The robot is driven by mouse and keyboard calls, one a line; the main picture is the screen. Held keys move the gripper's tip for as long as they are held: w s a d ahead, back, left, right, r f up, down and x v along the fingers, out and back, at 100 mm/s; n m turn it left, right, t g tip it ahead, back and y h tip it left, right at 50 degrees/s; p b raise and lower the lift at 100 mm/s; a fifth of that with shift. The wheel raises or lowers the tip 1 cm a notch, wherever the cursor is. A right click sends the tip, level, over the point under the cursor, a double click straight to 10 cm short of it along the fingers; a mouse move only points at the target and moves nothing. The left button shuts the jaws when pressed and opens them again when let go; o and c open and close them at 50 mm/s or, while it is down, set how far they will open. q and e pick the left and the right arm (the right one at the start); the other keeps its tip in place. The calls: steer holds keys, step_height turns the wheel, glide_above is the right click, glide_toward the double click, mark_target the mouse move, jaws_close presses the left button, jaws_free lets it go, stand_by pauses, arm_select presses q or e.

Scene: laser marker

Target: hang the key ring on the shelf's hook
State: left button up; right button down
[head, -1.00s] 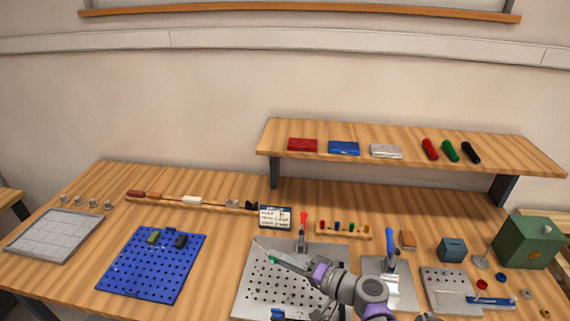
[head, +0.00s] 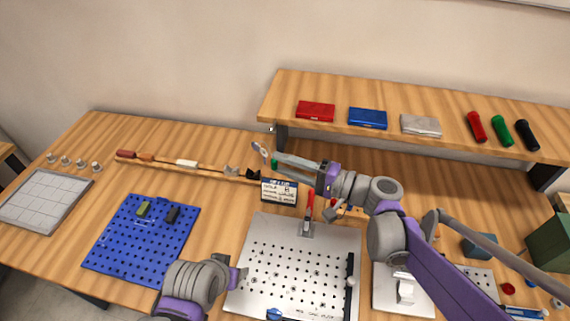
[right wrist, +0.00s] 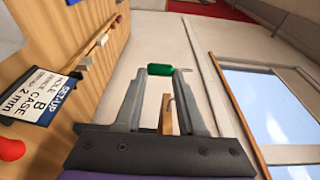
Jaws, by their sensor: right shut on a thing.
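My right gripper (head: 277,158) is shut on the key ring, near the left end of the shelf. The ring (head: 259,150) sticks out left of the fingertips, and its green tag (head: 274,162) shows beside them. In the right wrist view the green tag (right wrist: 160,70) lies across the gap at the fingertips (right wrist: 158,72). A small light hook (head: 270,129) seems to show at the shelf's left end, just above the fingertips; the ring appears apart from it. My left gripper (head: 238,274) is low over the perforated metal plate's left edge; its jaw opening is unclear.
The wooden shelf (head: 390,103) carries red, blue and grey cases and several markers. Below stand a white label card (head: 279,191), a red-handled clamp (head: 308,212) and the perforated plate (head: 300,250). A blue pegboard (head: 125,255) lies left. The wall behind is clear.

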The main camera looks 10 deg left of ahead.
arm_select(q)
steer(key=shift+w, duration=0.1)
steer(key=shift+f, duration=0.3)
arm_select(e)
steer(key=w+f, duration=0.1)
steer(key=w, duration=0.7)
steer(key=shift+d+f, duration=0.15)
steer(key=shift+f, duration=0.1)
stand_by(0.4)
steer(key=shift+c, duration=2.1)
jaws_free()
steer(key=shift+f, duration=0.1)
arm_select(q)
steer(key=shift+s+f+b, duration=0.35)
steer(key=shift+f+b, duration=0.45)
steer(key=shift+b, duration=0.05)
arm_select(e)
steer(key=v, duration=1.1)
